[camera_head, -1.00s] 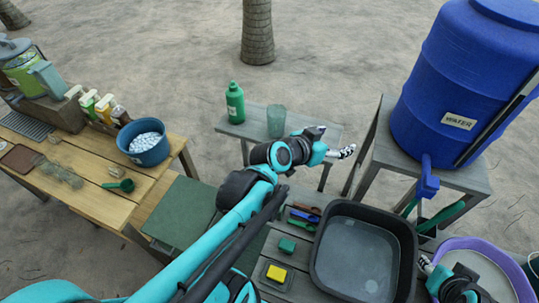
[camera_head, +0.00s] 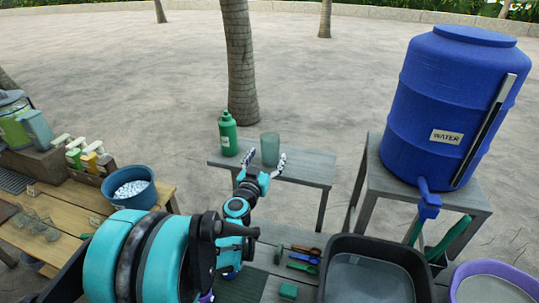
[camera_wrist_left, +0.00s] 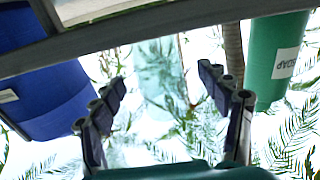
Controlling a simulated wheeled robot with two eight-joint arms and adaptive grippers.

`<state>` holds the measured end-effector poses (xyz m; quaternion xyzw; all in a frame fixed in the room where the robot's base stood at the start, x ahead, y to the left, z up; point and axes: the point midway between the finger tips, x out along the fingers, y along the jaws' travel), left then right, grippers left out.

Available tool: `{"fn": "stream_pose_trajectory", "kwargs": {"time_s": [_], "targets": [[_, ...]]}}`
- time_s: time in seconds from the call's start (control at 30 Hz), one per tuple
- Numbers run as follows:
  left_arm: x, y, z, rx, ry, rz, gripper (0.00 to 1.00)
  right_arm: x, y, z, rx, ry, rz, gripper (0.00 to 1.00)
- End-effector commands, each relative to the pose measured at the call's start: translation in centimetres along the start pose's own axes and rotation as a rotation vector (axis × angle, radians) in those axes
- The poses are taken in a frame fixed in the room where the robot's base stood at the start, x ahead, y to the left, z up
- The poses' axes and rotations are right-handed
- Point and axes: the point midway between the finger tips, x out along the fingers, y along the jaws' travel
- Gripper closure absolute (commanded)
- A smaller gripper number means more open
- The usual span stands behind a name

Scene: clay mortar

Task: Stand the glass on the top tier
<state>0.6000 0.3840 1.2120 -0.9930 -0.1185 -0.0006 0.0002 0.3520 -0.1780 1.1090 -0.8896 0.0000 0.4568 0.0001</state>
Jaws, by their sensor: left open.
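The glass (camera_head: 269,149), a translucent greenish tumbler, stands upright on a narrow grey bench (camera_head: 310,171) at the back, right of a green soap bottle (camera_head: 228,134). My left gripper (camera_head: 264,160) is open at the bench's near edge, with its fingers apart on either side of the glass's outline. In the left wrist view, which looks inverted, the glass (camera_wrist_left: 160,72) shows between the open fingers; whether they reach around it I cannot tell. The soap bottle (camera_wrist_left: 273,62) is to the right there. My right gripper is out of view. I cannot identify a top tier.
A blue water barrel (camera_head: 445,105) stands on a grey stand at right. A black basin (camera_head: 375,272), a purple tub (camera_head: 495,283) and small tools lie nearer. A blue bowl of white pieces (camera_head: 132,188) sits on the wooden table at left.

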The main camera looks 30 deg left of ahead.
Motion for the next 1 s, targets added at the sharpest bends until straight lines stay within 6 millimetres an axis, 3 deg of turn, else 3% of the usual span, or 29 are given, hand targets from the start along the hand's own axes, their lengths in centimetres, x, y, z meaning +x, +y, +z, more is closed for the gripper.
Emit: {"fn": "stream_pose_trajectory", "kwargs": {"time_s": [0.2, 0.4, 0.43, 0.6, 0.67, 0.73, 0.77, 1.0], "targets": [[3.2, 0.1, 0.2, 0.000, 0.000, 0.002, 0.24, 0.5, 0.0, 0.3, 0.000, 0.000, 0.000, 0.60], [3.3, 0.1, 0.2, 0.000, 0.000, 0.002, 0.24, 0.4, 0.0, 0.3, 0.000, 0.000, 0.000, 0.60], [3.3, 0.1, 0.2, 0.000, 0.000, 0.002, 0.27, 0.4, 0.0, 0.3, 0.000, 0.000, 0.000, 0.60], [3.3, 0.1, 0.2, 0.000, 0.000, 0.002, 0.72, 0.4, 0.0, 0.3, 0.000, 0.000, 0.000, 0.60], [3.3, 0.1, 0.2, 0.000, 0.000, 0.002, 0.85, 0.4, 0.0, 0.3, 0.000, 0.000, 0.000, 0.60], [3.3, 0.1, 0.2, 0.000, 0.000, 0.002, 0.85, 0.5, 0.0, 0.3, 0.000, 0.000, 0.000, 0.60], [3.3, 0.1, 0.2, 0.000, 0.000, 0.002, 0.90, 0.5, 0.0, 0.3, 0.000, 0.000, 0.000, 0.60], [3.3, 0.1, -0.1, 0.000, 0.000, 0.002, 0.90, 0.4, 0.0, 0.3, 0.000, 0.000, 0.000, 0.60]]}}
